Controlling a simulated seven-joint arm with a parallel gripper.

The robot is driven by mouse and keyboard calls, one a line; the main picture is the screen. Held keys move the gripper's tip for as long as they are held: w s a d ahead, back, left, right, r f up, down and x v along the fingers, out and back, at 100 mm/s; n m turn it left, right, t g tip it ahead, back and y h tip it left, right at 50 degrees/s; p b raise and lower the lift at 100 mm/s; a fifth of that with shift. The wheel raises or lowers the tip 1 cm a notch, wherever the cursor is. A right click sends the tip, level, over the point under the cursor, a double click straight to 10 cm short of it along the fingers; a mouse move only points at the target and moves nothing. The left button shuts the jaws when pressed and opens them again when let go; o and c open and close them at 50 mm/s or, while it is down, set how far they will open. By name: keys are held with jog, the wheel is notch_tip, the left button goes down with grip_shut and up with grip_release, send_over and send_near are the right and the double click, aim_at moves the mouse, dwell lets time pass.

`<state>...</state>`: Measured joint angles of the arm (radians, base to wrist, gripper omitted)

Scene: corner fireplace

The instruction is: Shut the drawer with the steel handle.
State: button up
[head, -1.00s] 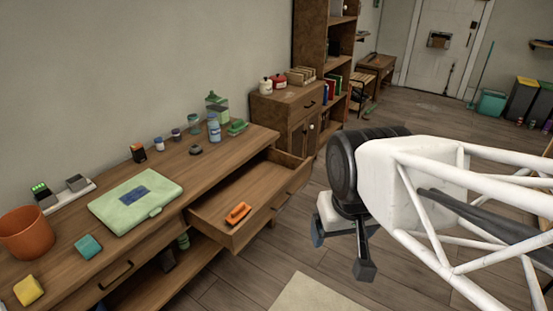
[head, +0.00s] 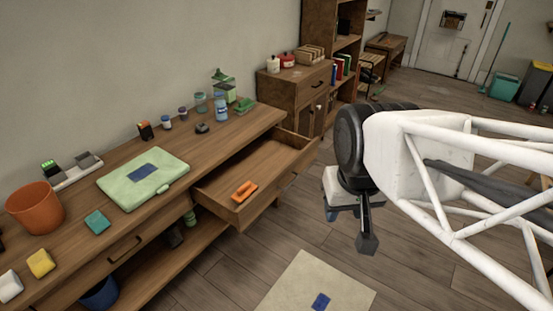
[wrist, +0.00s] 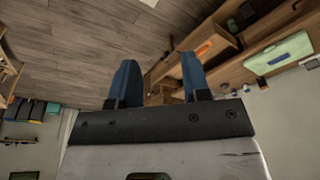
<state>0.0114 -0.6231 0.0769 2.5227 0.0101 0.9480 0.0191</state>
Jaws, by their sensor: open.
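The open drawer (head: 270,160) sticks out from the right part of the long wooden desk (head: 215,145). An orange object (head: 243,191) lies inside it. A handle on its front is too small and dim to make out clearly. A shut drawer to the left carries a dark bar handle (head: 125,249). My gripper (head: 350,220) is open and empty, to the right of the open drawer's front and apart from it. In the wrist view its two blue fingers (wrist: 160,78) stand apart, with the orange object (wrist: 204,48) in the drawer beyond them.
A green case (head: 125,188), an orange pot (head: 33,212) and several small bottles stand on the desk. A cabinet (head: 285,95) and bookshelf (head: 345,50) stand behind. A pale mat (head: 300,285) with a blue item (head: 320,301) lies on the otherwise clear floor in front.

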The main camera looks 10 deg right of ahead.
jog(key=shift+w+a+f, duration=0.15)
jog(key=shift+w, duration=0.2)
jog(key=shift+c, duration=1.3)
jog(key=w, duration=0.1)
jog(key=w+a+f+m+y, duration=0.1)
jog(key=w+g+y, duration=0.1)
jog(key=shift+w+a+f+m, duration=0.15)
jog(key=shift+w+f+m, duration=0.05)
jog(key=shift+f+m, duration=0.1)
grip_shut()
jog(key=w+a+f+m+y, duration=0.1)
jog(key=w+f+m+y, duration=0.6)
jog(key=w, duration=0.6)
jog(key=w+a+f+m+y, duration=0.1)
jog(key=w+f+m+y, duration=0.3)
jog(key=w+f, duration=0.7)
jog(key=w+d+f+m+t, duration=0.3)
jog(key=w+d+f+m, duration=0.1)
jog(key=f, duration=0.4)
jog(key=w+d+f+m+t, duration=0.4)
jog(key=w+f+m, duration=0.1)
jog(key=f, duration=0.3)
jog(key=w+d+f+m+t, duration=0.4)
jog(key=w+d+f+m, duration=0.1)
jog(key=w+f, duration=0.2)
jog(key=shift+f, duration=0.5)
